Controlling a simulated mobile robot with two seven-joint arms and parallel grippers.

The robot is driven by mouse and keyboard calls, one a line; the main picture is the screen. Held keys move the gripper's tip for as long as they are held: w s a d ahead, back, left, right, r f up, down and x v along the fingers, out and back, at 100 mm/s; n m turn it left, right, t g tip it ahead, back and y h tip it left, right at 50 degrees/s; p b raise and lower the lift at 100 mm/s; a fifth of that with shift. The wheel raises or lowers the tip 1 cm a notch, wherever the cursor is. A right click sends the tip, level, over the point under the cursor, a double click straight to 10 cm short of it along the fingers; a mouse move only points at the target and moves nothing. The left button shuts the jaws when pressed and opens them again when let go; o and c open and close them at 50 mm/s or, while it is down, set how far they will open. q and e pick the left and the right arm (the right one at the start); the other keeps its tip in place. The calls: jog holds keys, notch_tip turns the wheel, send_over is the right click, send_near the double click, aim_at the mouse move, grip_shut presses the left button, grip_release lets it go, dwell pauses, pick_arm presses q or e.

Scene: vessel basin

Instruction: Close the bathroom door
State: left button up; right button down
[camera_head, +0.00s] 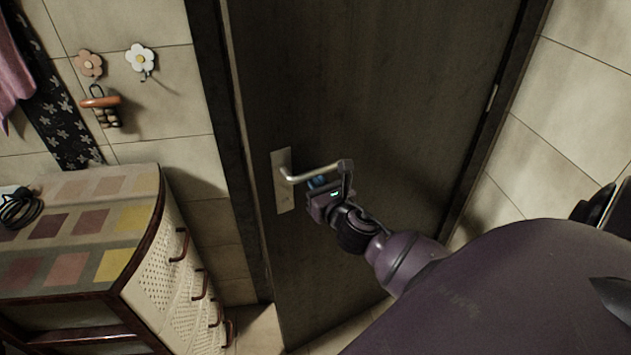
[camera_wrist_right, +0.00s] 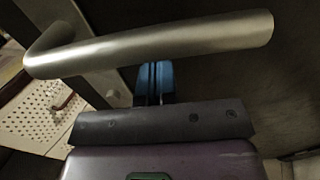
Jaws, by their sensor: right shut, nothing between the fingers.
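The dark bathroom door (camera_head: 380,80) stands slightly ajar, its left edge apart from the dark frame (camera_head: 222,130). Its silver lever handle (camera_head: 312,172) sits on a metal plate (camera_head: 281,180) near that left edge. My right gripper (camera_head: 318,182) is at the handle, just below the lever's bar. In the right wrist view the handle bar (camera_wrist_right: 160,47) crosses above the shut blue fingertips (camera_wrist_right: 153,78), with nothing between them. I cannot tell whether the fingertips touch the handle or the door. My left gripper is not in view.
A drawer cabinet (camera_head: 140,255) with a patterned top stands left of the door. Flower-shaped hooks (camera_head: 140,58) hang on the tiled wall (camera_head: 165,110) above it. Tiled wall (camera_head: 570,110) also lies right of the door. A strip of floor (camera_head: 258,332) shows between cabinet and door.

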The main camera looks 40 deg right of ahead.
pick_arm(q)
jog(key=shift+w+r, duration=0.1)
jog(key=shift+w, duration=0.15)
pick_arm(e)
jog(key=shift+w, duration=0.15)
